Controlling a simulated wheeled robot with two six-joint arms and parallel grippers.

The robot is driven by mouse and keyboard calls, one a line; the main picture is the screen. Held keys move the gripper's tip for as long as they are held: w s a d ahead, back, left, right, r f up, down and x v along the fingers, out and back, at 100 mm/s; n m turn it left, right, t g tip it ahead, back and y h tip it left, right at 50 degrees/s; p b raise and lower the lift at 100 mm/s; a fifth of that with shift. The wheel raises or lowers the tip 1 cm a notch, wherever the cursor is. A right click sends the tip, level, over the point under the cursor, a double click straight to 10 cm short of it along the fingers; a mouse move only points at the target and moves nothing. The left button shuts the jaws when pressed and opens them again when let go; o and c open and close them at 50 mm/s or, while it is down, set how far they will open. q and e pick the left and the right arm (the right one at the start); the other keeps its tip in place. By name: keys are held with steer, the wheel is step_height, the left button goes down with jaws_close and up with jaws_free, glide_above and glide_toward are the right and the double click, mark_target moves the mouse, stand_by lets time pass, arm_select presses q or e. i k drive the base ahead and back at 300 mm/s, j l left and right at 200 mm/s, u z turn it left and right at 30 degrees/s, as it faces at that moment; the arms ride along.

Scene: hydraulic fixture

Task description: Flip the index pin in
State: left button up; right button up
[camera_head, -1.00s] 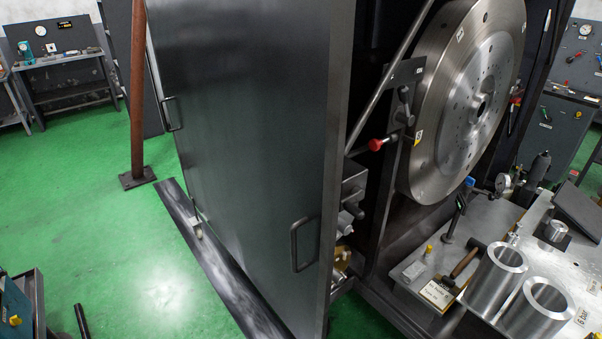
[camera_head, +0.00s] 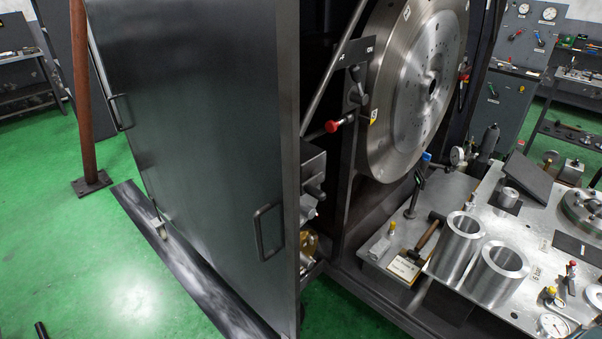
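A large round steel disc (camera_head: 415,90) with a ring of holes stands upright in the dark machine frame. At its left edge is a red-tipped pin or knob (camera_head: 332,126) on a thin rod, pointing left. Just above it a dark lever (camera_head: 357,86) sits on a small bracket plate (camera_head: 356,52) with white markings. I cannot tell for certain which of these is the index pin, or whether it is in or out. Neither of my grippers is in view.
A tall dark door panel (camera_head: 190,130) with a handle (camera_head: 269,231) stands open left of the disc. A steel bench (camera_head: 400,235) at the right holds two hollow cylinders (camera_head: 457,247), a hammer (camera_head: 424,240) and gauges.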

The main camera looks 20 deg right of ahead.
mark_target(331, 126)
steer(key=z, duration=0.95)
